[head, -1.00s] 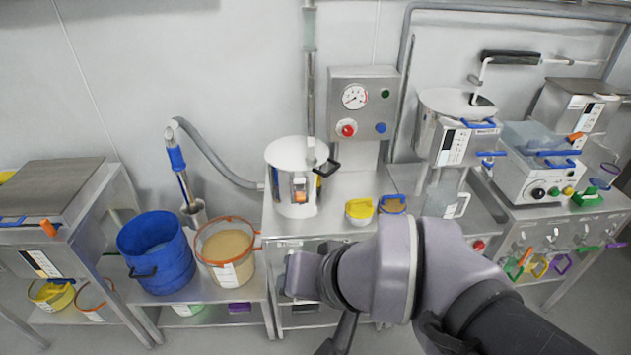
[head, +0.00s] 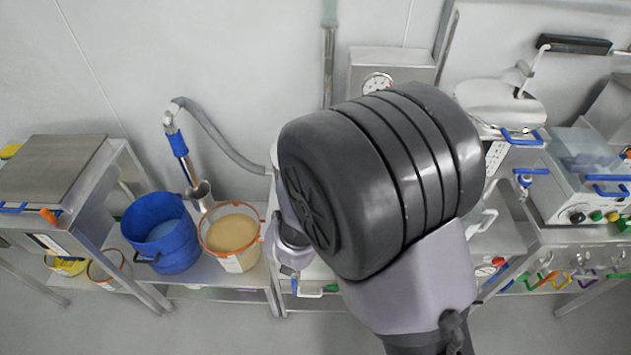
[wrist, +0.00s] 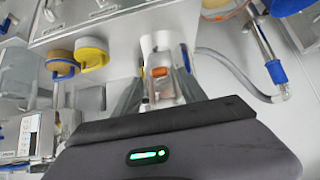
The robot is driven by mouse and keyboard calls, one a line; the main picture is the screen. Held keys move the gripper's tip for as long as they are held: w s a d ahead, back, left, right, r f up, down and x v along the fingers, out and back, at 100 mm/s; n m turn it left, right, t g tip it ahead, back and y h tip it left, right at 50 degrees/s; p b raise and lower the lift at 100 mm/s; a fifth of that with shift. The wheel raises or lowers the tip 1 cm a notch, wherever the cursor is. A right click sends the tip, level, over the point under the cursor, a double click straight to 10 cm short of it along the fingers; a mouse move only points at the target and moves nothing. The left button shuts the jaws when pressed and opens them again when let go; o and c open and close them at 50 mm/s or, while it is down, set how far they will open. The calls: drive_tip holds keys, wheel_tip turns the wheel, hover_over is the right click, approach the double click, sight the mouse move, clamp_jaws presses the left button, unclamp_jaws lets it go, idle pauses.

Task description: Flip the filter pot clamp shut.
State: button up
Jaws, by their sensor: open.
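The filter pot (wrist: 158,43), a pale upright cylinder, stands beyond my gripper in the wrist view, which is turned nearly upside down against the head view. A small orange part (wrist: 160,72) sits on the pot's near side. The clamp cannot be clearly made out, so its position cannot be told. My gripper (wrist: 158,92) is open, its grey fingers on either side of the pot's near face; whether they touch it cannot be told.
A blue bucket (head: 160,233), a tan-filled tub (head: 232,234) and a blue-handled wand (head: 177,146) with a hose are on the left. A gauge box (head: 385,70) is behind.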

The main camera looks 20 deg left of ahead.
drive_tip(key=b+x, duration=0.1)
drive_tip(key=x, duration=0.4)
drive_tip(key=shift+r, duration=0.1)
clamp_jaws()
idle(1.2)
